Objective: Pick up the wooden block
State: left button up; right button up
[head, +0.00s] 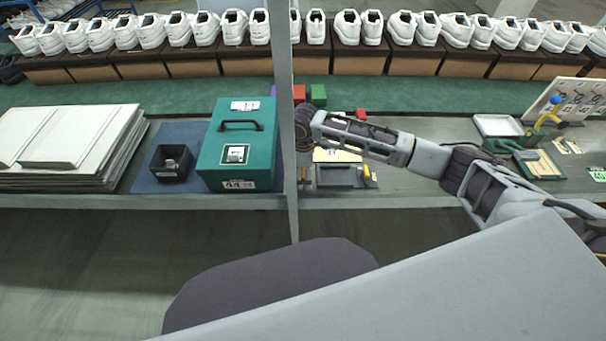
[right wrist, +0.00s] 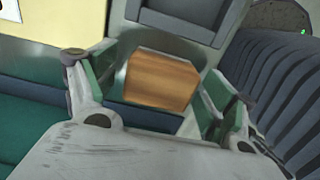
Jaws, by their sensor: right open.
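The wooden block (right wrist: 160,80), with brown grain, shows in the right wrist view between the two fingers of my right gripper (right wrist: 158,84). The fingers stand apart with a gap on both sides of the block, so the gripper is open and not holding it. I cannot tell how deep the block sits between the fingers. In the head view my right arm reaches in from the right to the grey upright post, and the post and wrist hide most of the gripper. I cannot make out the block there. My left gripper is not in view.
A grey post (head: 284,110) stands in front of the bench. A teal case (head: 212,160), a dark bin (head: 159,177) and stacked white boards (head: 75,150) are to its left. A red block (head: 299,92) and a green block (head: 318,95) lie behind. A white tray (head: 497,126) is at right.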

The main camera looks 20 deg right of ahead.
aim_at(303, 170)
jog(key=shift+c, duration=0.4)
jog(key=c, duration=1)
jog(key=shift+r, duration=0.1)
jog(key=shift+c, duration=0.2)
jog(key=shift+r+p, duration=0.35)
jog(key=shift+r, duration=4.6)
jog(key=o, duration=0.3)
jog(key=shift+c, duration=0.9)
